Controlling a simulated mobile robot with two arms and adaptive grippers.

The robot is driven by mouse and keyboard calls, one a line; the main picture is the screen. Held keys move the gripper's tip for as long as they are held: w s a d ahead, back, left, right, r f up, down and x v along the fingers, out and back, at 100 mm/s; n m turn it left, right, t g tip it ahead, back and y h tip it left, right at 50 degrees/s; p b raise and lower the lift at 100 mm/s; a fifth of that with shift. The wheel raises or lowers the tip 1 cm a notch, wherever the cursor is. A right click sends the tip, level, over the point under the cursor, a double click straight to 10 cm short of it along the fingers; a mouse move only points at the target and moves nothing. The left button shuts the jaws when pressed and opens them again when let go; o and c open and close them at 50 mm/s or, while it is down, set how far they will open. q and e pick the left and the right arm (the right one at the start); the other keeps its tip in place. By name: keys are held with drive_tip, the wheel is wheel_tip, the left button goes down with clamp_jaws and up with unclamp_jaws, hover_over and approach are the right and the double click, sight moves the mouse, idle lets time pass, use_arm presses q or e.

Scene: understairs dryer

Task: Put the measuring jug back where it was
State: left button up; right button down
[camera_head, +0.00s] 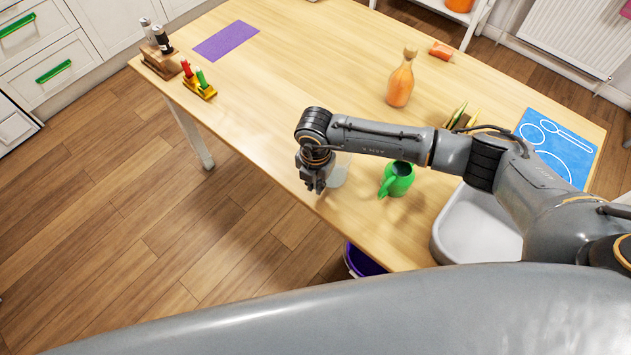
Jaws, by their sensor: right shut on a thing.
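A clear, pale vessel, which looks like the measuring jug (341,169), is at the table's near edge, partly hidden behind my right gripper and wrist. My right gripper (316,184) points down beside it at the table edge and is shut on it. I cannot tell whether the jug touches the table top. My left gripper is not in view.
A green jug (397,179) stands just right of the clear jug. An orange bottle (401,80), a white basin (463,233), a blue mat (556,147) and a purple mat (226,41) are on the table (310,60). A purple bucket (362,263) is below its edge. The table's left-middle is clear.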

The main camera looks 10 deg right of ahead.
drive_tip(key=shift+f, duration=0.15)
drive_tip(key=c, duration=1.4)
unclamp_jaws()
drive_tip(key=shift+c, duration=0.2)
drive_tip(key=shift+r, duration=0.2)
wheel_tip(320, 180, up, 12)
drive_tip(key=shift+b, duration=0.9)
drive_tip(key=shift+s, duration=0.1)
